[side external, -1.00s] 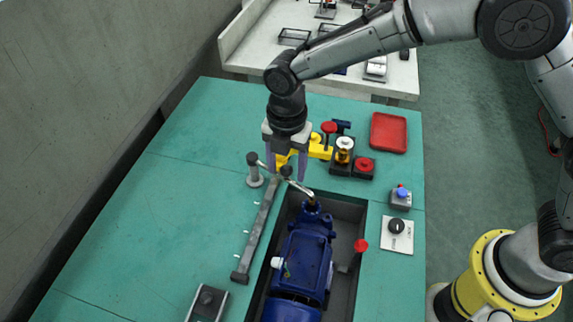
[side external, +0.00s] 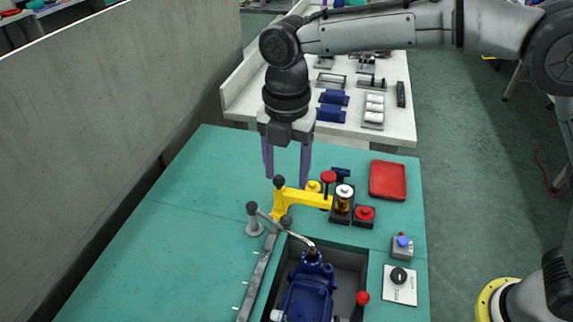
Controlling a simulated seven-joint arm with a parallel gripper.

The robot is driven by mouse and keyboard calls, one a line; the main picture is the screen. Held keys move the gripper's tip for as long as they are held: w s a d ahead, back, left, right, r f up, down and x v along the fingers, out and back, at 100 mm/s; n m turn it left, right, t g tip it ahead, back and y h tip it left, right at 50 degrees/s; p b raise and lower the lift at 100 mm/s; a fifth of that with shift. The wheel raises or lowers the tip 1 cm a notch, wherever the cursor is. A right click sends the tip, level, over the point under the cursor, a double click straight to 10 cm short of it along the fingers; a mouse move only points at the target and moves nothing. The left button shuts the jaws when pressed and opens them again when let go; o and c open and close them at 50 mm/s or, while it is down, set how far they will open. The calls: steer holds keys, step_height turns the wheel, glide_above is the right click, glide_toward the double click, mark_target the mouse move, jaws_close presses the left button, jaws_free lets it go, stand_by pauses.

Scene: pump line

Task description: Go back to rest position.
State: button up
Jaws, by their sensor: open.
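My gripper (side external: 286,170) hangs pointing down over the green worktable (side external: 185,230), with its two purple fingers spread apart and nothing between them. It is above and behind the yellow bracket (side external: 300,199), clear of it. The blue pump (side external: 308,292) sits in the dark recess below, with its lower part cut off by the picture's bottom edge. A grey bent pipe (side external: 285,230) runs from the pump's top to a grey post at the left.
A red tray (side external: 388,180) lies at the table's back right. Red-knobbed fixtures (side external: 364,214), a blue button box (side external: 402,247) and a dial panel (side external: 399,284) stand at the right. A white bench (side external: 345,125) with parts is behind. The table's left side is clear.

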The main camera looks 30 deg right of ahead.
steer(key=shift+r, duration=0.35)
steer(key=s+d+r+m+t, duration=0.1)
steer(key=d+r+m+t, duration=0.1)
steer(key=d+r, duration=0.8)
steer(key=s+d+r+m+t, duration=0.25)
steer(key=s+d+m, duration=0.25)
steer(key=s+d, duration=0.3)
steer(key=s+d+f+m, duration=0.4)
steer(key=s+m, duration=0.3)
steer(key=m, duration=0.2)
steer(key=s+d+f+m+t, duration=0.1)
steer(key=s+d+f+m, duration=0.3)
steer(key=s+m, duration=0.3)
steer(key=f+m, duration=0.1)
steer(key=m, duration=0.1)
steer(key=shift+s+d+f+m, duration=0.3)
steer(key=shift+s+m, duration=0.05)
steer(key=shift+m, duration=0.05)
